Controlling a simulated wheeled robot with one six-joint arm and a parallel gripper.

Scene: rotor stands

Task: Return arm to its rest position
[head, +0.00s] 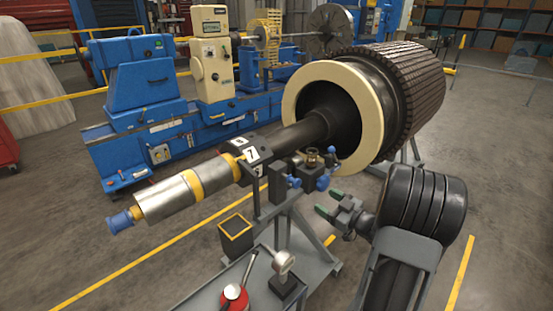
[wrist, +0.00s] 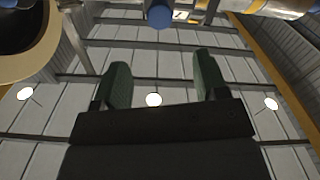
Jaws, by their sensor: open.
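My gripper (head: 333,206) is at the right of centre in the head view, in front of the large rotor (head: 345,110). Its two green-tipped fingers are apart, with nothing between them. The wrist view shows the same open fingers (wrist: 160,85) against the ceiling and its lamps, so the wrist camera faces upward. My black arm (head: 420,205) folds at the lower right of the head view. The fingers are a little right of the blue-knobbed fixture on the stand and appear apart from it.
The rotor shaft (head: 185,190) rests on a grey stand (head: 300,235) marked 7. A blue lathe (head: 145,85) stands behind. Floor at the far right is clear.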

